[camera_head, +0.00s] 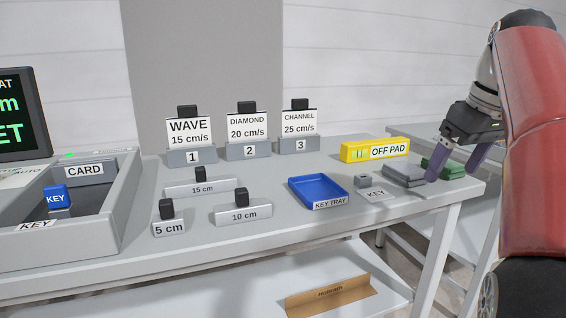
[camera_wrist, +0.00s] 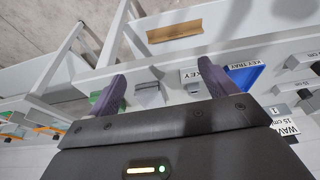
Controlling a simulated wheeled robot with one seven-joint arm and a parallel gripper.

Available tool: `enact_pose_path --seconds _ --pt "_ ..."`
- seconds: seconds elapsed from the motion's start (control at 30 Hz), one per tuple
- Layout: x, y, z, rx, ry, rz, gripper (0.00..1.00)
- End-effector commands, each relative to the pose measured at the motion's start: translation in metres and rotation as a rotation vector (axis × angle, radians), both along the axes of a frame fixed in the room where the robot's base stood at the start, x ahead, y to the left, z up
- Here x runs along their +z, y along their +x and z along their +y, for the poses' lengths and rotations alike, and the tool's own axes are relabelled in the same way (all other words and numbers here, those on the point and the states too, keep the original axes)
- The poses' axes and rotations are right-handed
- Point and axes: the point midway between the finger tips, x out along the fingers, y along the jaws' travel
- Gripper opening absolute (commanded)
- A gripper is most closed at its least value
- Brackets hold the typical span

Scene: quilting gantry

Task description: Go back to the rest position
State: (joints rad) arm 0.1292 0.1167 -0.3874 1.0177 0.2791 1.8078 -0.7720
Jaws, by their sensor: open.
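My gripper (camera_head: 462,158) is at the right end of the table, with its purple fingers pointing down near a grey block (camera_head: 404,174) and a green block (camera_head: 443,168). In the wrist view my gripper (camera_wrist: 163,85) has its two fingers wide apart with nothing between them. The grey block (camera_wrist: 148,94) shows beyond the fingers, and the green block is partly hidden behind the left finger. In the head view I cannot tell whether a finger touches either block.
The table (camera_head: 300,233) holds a blue key tray (camera_head: 319,189), a yellow OFF PAD block (camera_head: 375,149), and several labelled card stands and length blocks. A console with a blue key (camera_head: 57,194) stands at the left. A brown holder (camera_head: 330,293) lies on the lower shelf.

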Motion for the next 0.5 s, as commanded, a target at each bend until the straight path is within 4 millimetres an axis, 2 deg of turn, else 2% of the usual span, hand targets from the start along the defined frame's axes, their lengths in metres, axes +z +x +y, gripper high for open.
enact_pose_path --seconds 0.27,0.5 --pt "-0.008 -0.008 0.007 -0.035 0.02 -0.013 0.85" --pt "-0.024 -0.022 0.02 -0.087 0.046 -0.028 0.85"
